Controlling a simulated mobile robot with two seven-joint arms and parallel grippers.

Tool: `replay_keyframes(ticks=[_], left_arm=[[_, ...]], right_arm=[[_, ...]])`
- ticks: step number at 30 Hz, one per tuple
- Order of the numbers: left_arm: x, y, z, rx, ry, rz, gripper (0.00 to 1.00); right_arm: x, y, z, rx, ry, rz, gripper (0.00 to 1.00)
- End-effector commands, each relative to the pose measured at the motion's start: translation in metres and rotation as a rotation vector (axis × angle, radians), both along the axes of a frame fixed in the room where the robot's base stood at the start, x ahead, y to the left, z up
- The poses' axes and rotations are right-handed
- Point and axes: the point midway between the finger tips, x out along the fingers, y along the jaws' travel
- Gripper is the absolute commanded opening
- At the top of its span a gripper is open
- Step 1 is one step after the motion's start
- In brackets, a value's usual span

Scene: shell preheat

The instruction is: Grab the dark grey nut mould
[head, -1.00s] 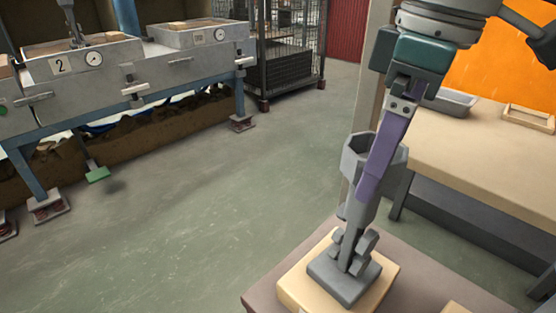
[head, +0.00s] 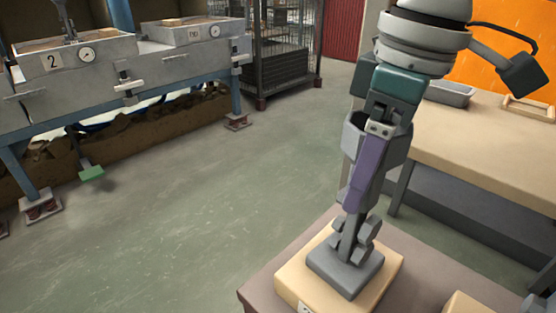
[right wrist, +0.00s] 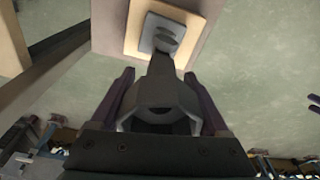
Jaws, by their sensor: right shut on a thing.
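The dark grey nut mould (head: 399,150) is a hexagonal open cup on a narrow lower part, upright in a grey square stand (head: 345,272). In the right wrist view the mould (right wrist: 163,118) sits between my purple fingers, its hollow facing the camera. My right gripper (head: 356,195) comes down from above, one finger in front of the mould. It also shows in the right wrist view (right wrist: 158,78), shut on the mould. The far finger is mostly hidden in the head view. Two purple tips (right wrist: 314,107), probably my left gripper, are cut off at the right wrist view's right edge.
The stand rests on a cream block (head: 292,278) on a brown table (head: 262,294). Part of another block (head: 465,304) shows at the right. A bench (head: 470,140) with a grey tray (head: 450,93) stands behind.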

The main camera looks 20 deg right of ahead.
Motion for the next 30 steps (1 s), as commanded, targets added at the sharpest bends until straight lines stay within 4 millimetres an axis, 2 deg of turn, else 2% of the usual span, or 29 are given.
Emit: replay_keyframes(ticks=[2,15,26,30], left_arm=[[0.0002,0.0001,0.0001,0.000,0.000,0.000,0.50],[0.0005,-0.0011,0.0003,-0.005,-0.001,0.004,0.50],[0.0005,-0.0025,0.0005,-0.010,-0.002,0.007,0.50],[0.0005,-0.0025,0.0042,-0.010,-0.002,0.007,0.50]], right_arm=[[0.0000,0.0000,0.0001,0.000,0.000,0.000,0.51],[0.0000,0.0000,0.0002,0.000,0.000,0.000,0.01],[0.0005,0.0001,0.0010,0.001,-0.002,0.000,0.00],[0.0008,0.0002,0.0074,0.001,-0.003,0.000,0.00]])
